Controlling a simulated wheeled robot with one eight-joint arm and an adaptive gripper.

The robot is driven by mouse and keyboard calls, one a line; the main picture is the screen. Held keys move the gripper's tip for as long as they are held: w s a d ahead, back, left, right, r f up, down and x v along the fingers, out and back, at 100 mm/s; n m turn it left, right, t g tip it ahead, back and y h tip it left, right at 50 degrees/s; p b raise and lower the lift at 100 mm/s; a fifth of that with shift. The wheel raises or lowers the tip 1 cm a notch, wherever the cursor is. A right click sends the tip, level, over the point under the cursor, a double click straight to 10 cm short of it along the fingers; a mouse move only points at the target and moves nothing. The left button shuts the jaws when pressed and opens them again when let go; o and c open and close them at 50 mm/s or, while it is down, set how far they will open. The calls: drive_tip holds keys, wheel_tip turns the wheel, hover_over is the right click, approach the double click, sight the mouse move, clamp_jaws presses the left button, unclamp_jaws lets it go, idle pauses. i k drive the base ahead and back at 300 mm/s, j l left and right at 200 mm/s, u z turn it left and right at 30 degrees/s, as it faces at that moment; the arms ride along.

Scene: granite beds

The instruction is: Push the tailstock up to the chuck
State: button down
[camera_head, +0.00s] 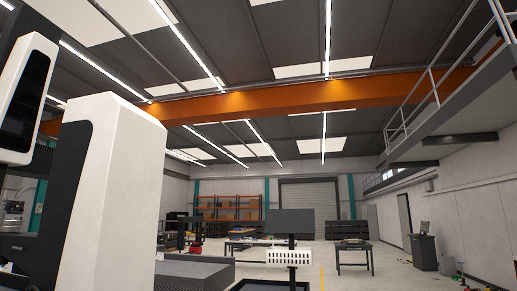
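I see no tailstock and no chuck that I can make out in this view. A tall white and black machine housing (115,195) fills the left side, close to me. A dark panel in a white frame (25,92) stands at the far left edge. My gripper is not in view.
A dark flat-topped block (195,272) lies low beside the housing. A perforated white panel (288,257) on a dark stand is ahead. A dark table (353,253) stands right of it. Orange shelving (228,208) is at the back. Floor by the yellow line (321,280) looks clear.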

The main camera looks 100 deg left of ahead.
sight(98, 227)
drive_tip(key=i+u, duration=0.1)
drive_tip(key=u, duration=4.25)
